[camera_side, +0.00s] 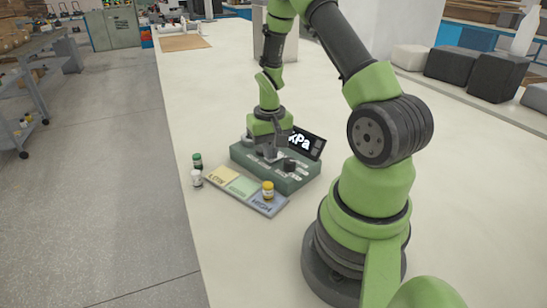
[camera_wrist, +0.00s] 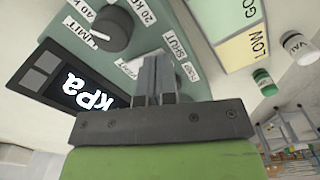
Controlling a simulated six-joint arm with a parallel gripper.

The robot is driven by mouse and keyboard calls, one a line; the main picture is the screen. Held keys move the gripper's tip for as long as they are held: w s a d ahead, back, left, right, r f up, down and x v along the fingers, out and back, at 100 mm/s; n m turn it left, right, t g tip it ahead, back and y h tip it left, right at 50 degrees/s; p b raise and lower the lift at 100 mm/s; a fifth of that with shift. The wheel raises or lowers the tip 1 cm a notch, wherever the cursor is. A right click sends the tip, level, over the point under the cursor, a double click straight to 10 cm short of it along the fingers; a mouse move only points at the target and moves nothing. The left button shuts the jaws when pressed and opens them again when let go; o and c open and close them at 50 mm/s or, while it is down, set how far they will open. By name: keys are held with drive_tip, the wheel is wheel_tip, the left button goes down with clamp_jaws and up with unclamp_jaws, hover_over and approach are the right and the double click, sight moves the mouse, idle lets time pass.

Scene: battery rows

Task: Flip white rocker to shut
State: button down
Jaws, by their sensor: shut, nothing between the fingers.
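A grey-green control box (camera_side: 300,180) stands on the white bench in the side view; its panel (camera_wrist: 200,15) fills the upper middle of the wrist view. My gripper (camera_side: 270,158) points down over the box's top, near its middle. In the wrist view my gripper (camera_wrist: 155,60) is shut, its fingers together with nothing between them. The tips lie over the panel beside a white SHUT label (camera_wrist: 176,47). I cannot make out the white rocker; the fingers may hide it. Whether the tips touch the panel cannot be told.
A black dial (camera_wrist: 105,25) and a kPa display (camera_wrist: 82,95) are on the box. In front lies a coloured strip (camera_side: 240,187) with a yellow-capped vial (camera_side: 268,190). A green-capped vial (camera_side: 197,160) and white-capped vial (camera_side: 197,179) stand left.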

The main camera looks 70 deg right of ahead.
drive_tip(key=shift+f, duration=0.2)
drive_tip(key=shift+r, duration=3.5)
drive_tip(key=s+a+r+n+t, duration=0.25)
drive_tip(key=a+r+t, duration=0.25)
drive_tip(key=a+r, duration=1.05)
drive_tip(key=s+a+r+n+t+y, duration=0.2)
drive_tip(key=s+a+r, duration=0.1)
drive_tip(key=s+a, duration=0.2)
drive_tip(key=shift+s+r, duration=0.15)
drive_tip(key=shift+s, duration=0.25)
drive_tip(key=shift+a+n, duration=0.1)
drive_tip(key=shift+n, duration=0.15)
